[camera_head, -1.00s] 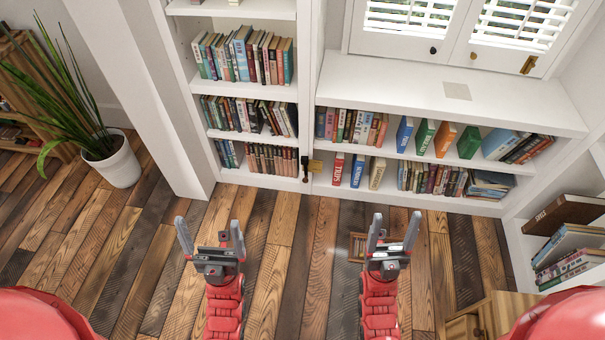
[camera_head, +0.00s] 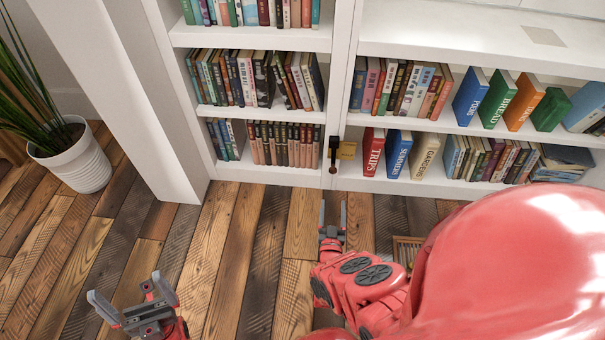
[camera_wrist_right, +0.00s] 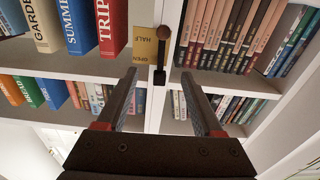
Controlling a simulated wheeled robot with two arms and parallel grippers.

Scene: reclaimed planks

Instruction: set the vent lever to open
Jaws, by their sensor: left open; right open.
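The vent lever (camera_head: 333,158) is a dark lever with a round brown knob, on the white upright between two bookcase sections. In the right wrist view, the lever (camera_wrist_right: 161,48) stands beside a brass plate (camera_wrist_right: 143,45) marked OPEN and HALF. That view is upside down, so the knob end points down towards the floor. My right gripper (camera_head: 332,222) is open and empty, in front of and below the lever. In the wrist view its fingertips (camera_wrist_right: 161,84) lie either side of the lever's line, apart from it. My left gripper (camera_head: 127,296) is open and empty over the floor.
Shelves of books (camera_head: 262,80) flank the lever; the red TRIPS book (camera_head: 372,153) is close on its right. A potted plant (camera_head: 75,160) stands at the left. A small wooden item (camera_head: 405,250) lies on the floor, partly behind my arm. The plank floor (camera_head: 225,260) is otherwise mostly clear.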

